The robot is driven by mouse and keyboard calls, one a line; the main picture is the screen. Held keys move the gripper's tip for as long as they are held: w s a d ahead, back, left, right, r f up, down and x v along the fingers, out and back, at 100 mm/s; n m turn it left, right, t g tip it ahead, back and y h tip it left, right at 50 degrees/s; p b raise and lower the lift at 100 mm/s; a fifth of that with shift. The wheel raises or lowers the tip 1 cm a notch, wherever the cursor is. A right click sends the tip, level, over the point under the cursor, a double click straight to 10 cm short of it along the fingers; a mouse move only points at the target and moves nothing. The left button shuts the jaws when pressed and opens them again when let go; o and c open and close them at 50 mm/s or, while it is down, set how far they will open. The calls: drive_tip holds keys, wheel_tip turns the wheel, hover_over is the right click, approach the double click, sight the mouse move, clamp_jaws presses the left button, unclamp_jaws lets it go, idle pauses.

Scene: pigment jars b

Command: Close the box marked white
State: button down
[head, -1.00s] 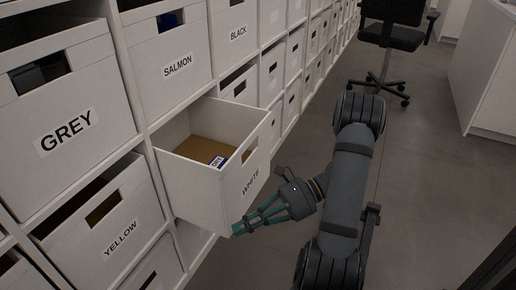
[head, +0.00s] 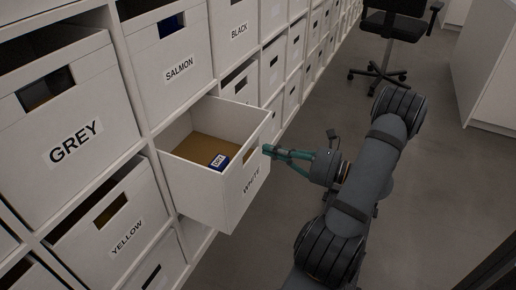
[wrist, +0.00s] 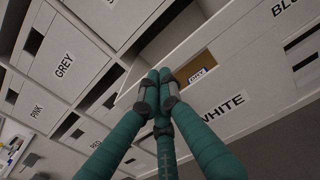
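The box marked white (head: 209,190) is pulled out of the shelf, its open top showing a brown bottom. Its front carries the label WHITE and a cut-out handle hole; the front also shows in the wrist view (wrist: 240,88). A small blue and white labelled item (head: 219,161) lies inside; part of it shows through the hole in the wrist view (wrist: 197,76). My gripper (head: 267,150) has teal fingers with their tips close together at the upper front of the box, near the handle hole. Nothing is seen between the fingers. I cannot tell whether they touch the front.
Boxes marked salmon (head: 172,85), grey (head: 65,125), yellow (head: 115,215) and black (head: 236,45) sit in the shelf around it. A black office chair (head: 385,40) stands at the back right. The grey floor (head: 450,190) right of my arm is clear.

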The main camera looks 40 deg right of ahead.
drive_tip(key=x, duration=0.4)
drive_tip(key=shift+w+a+b, duration=0.1)
drive_tip(key=shift+w+b, duration=0.1)
drive_tip(key=shift+b, duration=0.1)
